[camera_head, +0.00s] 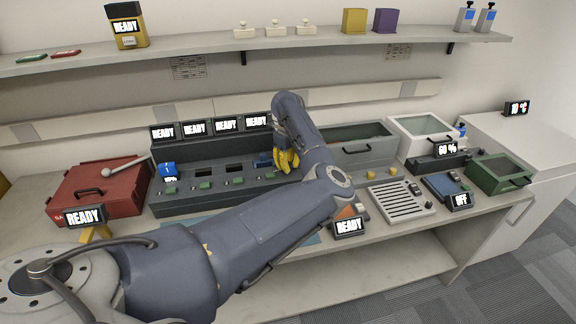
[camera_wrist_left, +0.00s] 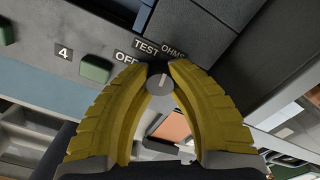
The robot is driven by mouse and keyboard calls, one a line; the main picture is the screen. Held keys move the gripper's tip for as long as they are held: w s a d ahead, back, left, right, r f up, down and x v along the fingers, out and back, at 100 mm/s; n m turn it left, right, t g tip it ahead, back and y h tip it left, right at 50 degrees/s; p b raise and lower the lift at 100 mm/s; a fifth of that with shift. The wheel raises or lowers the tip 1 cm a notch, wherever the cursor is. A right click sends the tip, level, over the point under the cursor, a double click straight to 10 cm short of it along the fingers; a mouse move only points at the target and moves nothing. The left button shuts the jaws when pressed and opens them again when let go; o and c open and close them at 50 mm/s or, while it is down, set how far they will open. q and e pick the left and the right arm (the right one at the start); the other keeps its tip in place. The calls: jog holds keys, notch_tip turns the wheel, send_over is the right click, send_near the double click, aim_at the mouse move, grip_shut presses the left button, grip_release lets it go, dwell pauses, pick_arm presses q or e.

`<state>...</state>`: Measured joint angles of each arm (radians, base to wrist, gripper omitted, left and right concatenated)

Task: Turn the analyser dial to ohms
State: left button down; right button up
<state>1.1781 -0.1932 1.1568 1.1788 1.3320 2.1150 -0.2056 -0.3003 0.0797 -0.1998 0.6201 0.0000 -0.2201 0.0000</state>
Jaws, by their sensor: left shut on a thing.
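The analyser dial (camera_wrist_left: 160,84) is a small round grey knob with a pale pointer line. It shows in the left wrist view between the yellow fingers of my left gripper (camera_wrist_left: 161,72), which is shut on it. The labels OFF, TEST (camera_wrist_left: 146,46) and OHMS (camera_wrist_left: 173,50) are printed around it. The pointer line runs roughly up the picture, toward the TEST and OHMS side; I cannot tell exactly which label it meets. In the head view my left gripper (camera_head: 287,160) is at the right end of the dark bank (camera_head: 230,191) and hides the dial. My right gripper is not in view.
Several READY displays (camera_head: 194,128) top the bank. A red toolbox (camera_head: 100,190) stands left; a grey bin (camera_head: 355,148), white bin (camera_head: 424,124) and green box (camera_head: 500,175) stand right. A shelf (camera_head: 200,53) runs above. My left arm crosses the bench.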

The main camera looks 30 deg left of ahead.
pick_arm(q)
jog(key=shift+m, duration=1.1)
jog(key=c, duration=1.1)
grip_release()
jog(key=shift+o, duration=0.2)
jog(key=shift+r, duration=0.15)
notch_tip(320, 180, up, 12)
